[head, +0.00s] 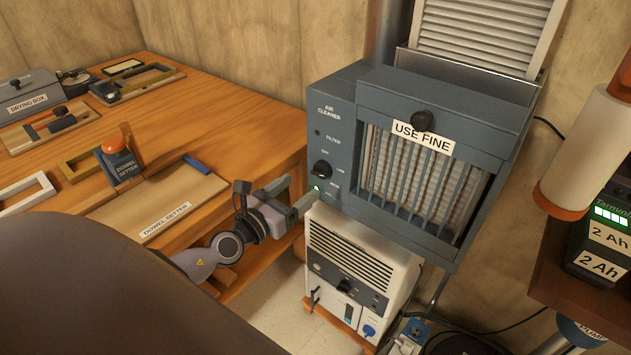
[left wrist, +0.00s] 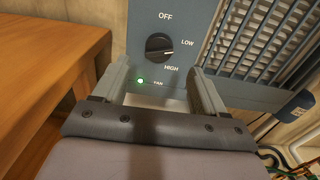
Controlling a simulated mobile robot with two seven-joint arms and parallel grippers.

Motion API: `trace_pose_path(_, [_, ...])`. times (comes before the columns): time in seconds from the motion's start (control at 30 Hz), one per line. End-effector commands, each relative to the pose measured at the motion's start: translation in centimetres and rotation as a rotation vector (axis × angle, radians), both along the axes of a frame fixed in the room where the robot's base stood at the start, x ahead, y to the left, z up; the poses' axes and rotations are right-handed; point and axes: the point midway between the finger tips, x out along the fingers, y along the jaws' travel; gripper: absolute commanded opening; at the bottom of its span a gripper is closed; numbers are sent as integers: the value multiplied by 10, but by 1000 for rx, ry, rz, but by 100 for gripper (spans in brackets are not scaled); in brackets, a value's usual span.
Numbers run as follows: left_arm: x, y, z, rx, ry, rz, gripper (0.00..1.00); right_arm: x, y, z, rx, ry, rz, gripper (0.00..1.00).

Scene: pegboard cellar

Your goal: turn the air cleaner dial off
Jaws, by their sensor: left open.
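The air cleaner (head: 352,110) is a blue-grey box with a barred front and a label reading "USE FINE". Its black dial (head: 321,170) is on the left side panel. In the left wrist view, the dial (left wrist: 158,46) has OFF above it, LOW to the right and HIGH below right. A pale mark on the dial seems to point right, toward the HIGH side. A green light (left wrist: 140,80) glows below it by "FAN". My left gripper (head: 292,195) is open and empty, its fingers below the dial and apart from it. My right gripper is not in view.
The wooden bench (head: 215,115) at left holds a dowel setter (head: 120,160), a board and a drying box (head: 27,97). A white unit (head: 360,262) stands below the air cleaner. A shelf with a battery charger (head: 608,235) is at right.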

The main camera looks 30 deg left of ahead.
Motion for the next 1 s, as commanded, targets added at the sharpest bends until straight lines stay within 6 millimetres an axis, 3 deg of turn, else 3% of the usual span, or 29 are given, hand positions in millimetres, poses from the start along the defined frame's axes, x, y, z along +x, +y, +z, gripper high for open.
trace_pose_path(0.6, [63, -5, 0, 14, -4, -1, 72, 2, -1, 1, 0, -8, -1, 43])
trace_pose_path(1.0, [71, -5, 1, 14, -3, -1, 72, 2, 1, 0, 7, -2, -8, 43])
